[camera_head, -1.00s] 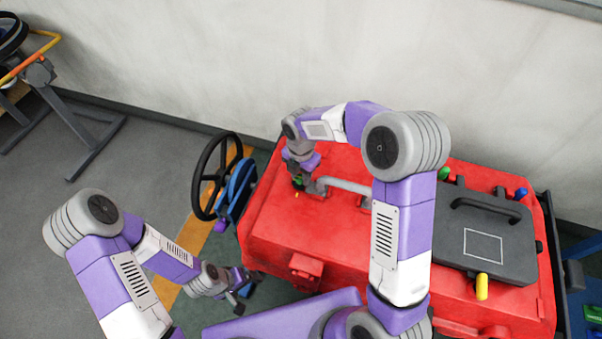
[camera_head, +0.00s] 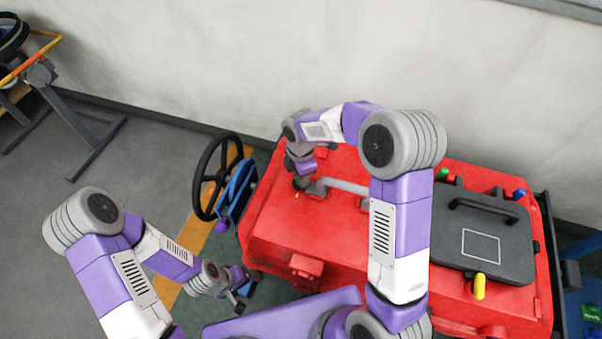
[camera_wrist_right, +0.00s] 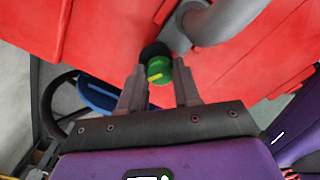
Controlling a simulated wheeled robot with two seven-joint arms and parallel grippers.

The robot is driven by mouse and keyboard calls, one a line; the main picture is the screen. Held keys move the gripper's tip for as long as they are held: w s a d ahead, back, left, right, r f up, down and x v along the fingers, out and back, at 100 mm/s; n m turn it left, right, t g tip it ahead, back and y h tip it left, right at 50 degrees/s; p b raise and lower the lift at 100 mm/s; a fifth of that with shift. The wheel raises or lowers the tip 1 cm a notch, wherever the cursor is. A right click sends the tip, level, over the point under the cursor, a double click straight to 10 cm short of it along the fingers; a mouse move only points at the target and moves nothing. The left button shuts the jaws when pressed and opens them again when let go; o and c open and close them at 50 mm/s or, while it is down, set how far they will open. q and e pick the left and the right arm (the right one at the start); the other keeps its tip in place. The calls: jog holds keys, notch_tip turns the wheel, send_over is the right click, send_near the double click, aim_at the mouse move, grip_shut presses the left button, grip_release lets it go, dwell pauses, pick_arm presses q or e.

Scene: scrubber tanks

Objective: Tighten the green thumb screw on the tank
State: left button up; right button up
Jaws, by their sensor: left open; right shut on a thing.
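The red tank (camera_head: 345,239) fills the middle and right of the head view. The green thumb screw (camera_wrist_right: 158,71), marked with a yellow line, sits on a black base beside a grey pipe. My right gripper (camera_wrist_right: 159,72) is shut on the screw, one finger on each side. In the head view, my right gripper (camera_head: 299,184) reaches down to the tank's left part and mostly hides the screw. My left gripper (camera_head: 242,300) is open and empty, low in front of the tank's left side.
A grey pipe (camera_head: 345,186) runs beside the held screw. A black handwheel (camera_head: 205,178) with a blue bracket stands left of the tank. A dark lid (camera_head: 460,249) with a handle, another green knob (camera_head: 442,174) and a yellow knob (camera_head: 479,287) are further right.

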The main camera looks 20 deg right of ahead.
jog(key=m, duration=0.3)
jog(key=shift+m, duration=0.4)
jog(key=m, duration=0.3)
jog(key=shift+r+m, duration=0.1)
jog(key=shift+m, duration=0.2)
jog(key=m, duration=0.3)
jog(key=shift+m+p, duration=0.3)
jog(key=shift+m, duration=0.1)
jog(key=m, duration=0.3)
jog(key=shift+m, duration=0.3)
jog(key=m+p, duration=0.1)
jog(key=m, duration=0.5)
jog(key=shift+w+r, duration=0.1)
jog(key=m, duration=0.3)
jog(key=shift+p, duration=0.4)
jog(key=m+p, duration=0.1)
jog(key=m, duration=0.2)
jog(key=shift+m, duration=0.4)
jog(key=m+p, duration=0.2)
jog(key=m, duration=0.2)
jog(key=m+p, duration=0.3)
jog(key=m, duration=0.2)
jog(key=shift+r+m, duration=0.1)
jog(key=shift+m, duration=0.3)
jog(key=m+p, duration=0.4)
jog(key=m, duration=0.2)
jog(key=shift+w+a, duration=0.1)
jog(key=shift+m+p, duration=1.45)
jog(key=shift+m, duration=0.85)
